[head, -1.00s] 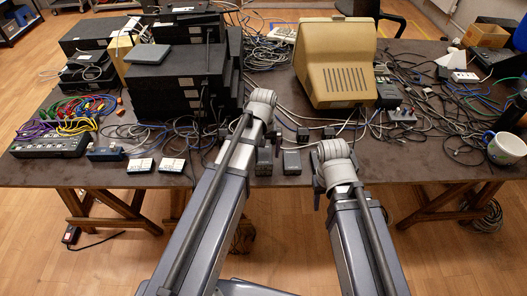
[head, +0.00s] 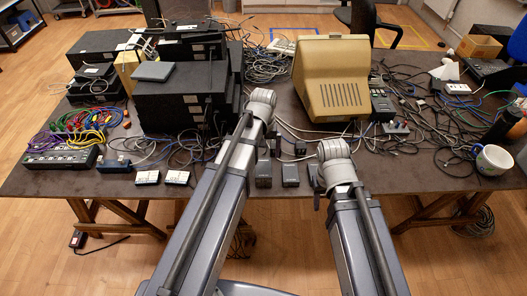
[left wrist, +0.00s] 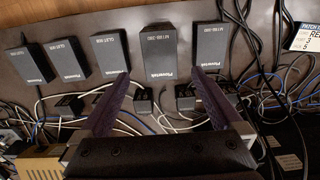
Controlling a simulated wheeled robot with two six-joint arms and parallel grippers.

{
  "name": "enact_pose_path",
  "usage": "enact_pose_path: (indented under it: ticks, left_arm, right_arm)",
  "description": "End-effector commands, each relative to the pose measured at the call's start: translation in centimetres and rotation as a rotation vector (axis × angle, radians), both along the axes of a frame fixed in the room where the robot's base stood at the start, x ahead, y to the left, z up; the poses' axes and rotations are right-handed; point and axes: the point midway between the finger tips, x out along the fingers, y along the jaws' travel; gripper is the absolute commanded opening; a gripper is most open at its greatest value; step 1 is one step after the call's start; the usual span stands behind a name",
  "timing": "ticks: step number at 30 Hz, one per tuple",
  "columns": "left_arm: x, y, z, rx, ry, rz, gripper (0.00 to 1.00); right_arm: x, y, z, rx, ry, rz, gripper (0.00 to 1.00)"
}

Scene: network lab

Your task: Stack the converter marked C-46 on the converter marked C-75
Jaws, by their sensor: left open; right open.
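Several small dark-grey converters lie near the table's front edge. In the head view, one (head: 264,173) and another (head: 290,174) show between my arms. In the left wrist view, boxes stand in a row: far left (left wrist: 29,63), second (left wrist: 70,59), third (left wrist: 109,55), middle (left wrist: 160,51) and right (left wrist: 210,53). Their printing is too small to find C-46 or C-75.
Behind are stacked black devices (head: 178,105), a beige monitor (head: 333,75) and loose cables (head: 415,120). Two white-labelled boxes (head: 162,177) and a power strip (head: 60,159) lie left. A mug (head: 493,160) stands right.

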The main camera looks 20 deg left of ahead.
Motion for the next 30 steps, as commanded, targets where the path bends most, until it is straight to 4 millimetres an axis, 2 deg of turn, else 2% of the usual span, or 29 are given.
enact_pose_path:
  ticks: [1, 6, 10, 16, 19, 24, 27, 30]
  left_arm:
    - [0.0, 0.0, 1.6, 0.000, 0.000, 0.000, 1.00]
    - [0.0, 0.0, 3.8, 0.000, 0.000, 0.000, 1.00]
    - [0.0, 0.0, 4.5, 0.000, 0.000, 0.000, 1.00]
    - [-0.4, -0.4, 4.5, 0.002, 0.002, -0.013, 1.00]
    - [-2.9, -2.6, 4.5, 0.015, 0.010, -0.108, 1.00]
    - [-9.5, -7.5, 4.5, 0.059, 0.035, -0.377, 1.00]
    - [-12.3, -9.3, 4.6, 0.079, 0.046, -0.504, 1.00]
    - [-14.0, -10.1, 4.6, 0.094, 0.053, -0.582, 1.00]
  right_arm:
    - [0.0, 0.0, 1.6, 0.000, 0.000, 0.000, 0.50]
    - [0.0, 0.0, 3.8, 0.000, 0.000, 0.000, 0.50]
    - [0.0, 0.0, 4.5, 0.000, 0.000, 0.000, 0.50]
    - [0.0, 0.0, 4.5, 0.000, 0.000, 0.000, 0.50]
    - [0.0, 0.0, 4.5, 0.000, 0.000, 0.000, 0.50]
    - [0.0, 0.0, 4.5, 0.000, 0.000, 0.000, 0.50]
    - [0.0, 0.0, 4.5, 0.000, 0.000, 0.000, 0.50]
    - [0.0, 0.0, 4.5, 0.000, 0.000, 0.000, 0.50]
